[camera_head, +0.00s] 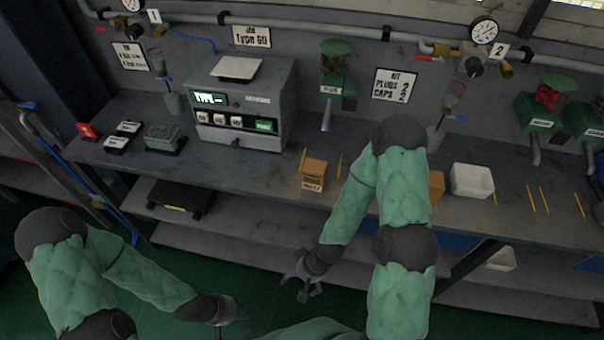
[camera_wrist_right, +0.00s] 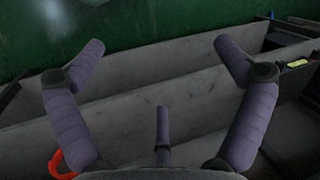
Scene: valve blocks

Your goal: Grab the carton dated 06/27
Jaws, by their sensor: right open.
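A small orange-brown carton (camera_head: 313,175) with a printed label stands near the front edge of the bench, left of my right arm. Its print is too small to read as a date. A second brown carton (camera_head: 436,186) stands right of my right arm, which partly hides it. My right gripper (camera_head: 303,288) is open and empty, below and in front of the bench edge. The right wrist view shows its spread fingers (camera_wrist_right: 160,70) over grey shelf surfaces. My left gripper (camera_head: 232,312) is low at the left over the green floor, away from both cartons; its finger state is unclear.
A grey machine (camera_head: 241,108) with a lit display stands on the bench (camera_head: 250,170). A white bin (camera_head: 471,181) stands right of the second carton. Yellow strips mark the bench top. Valves and gauges line the wall. Lower shelves (camera_head: 240,228) jut out below the bench.

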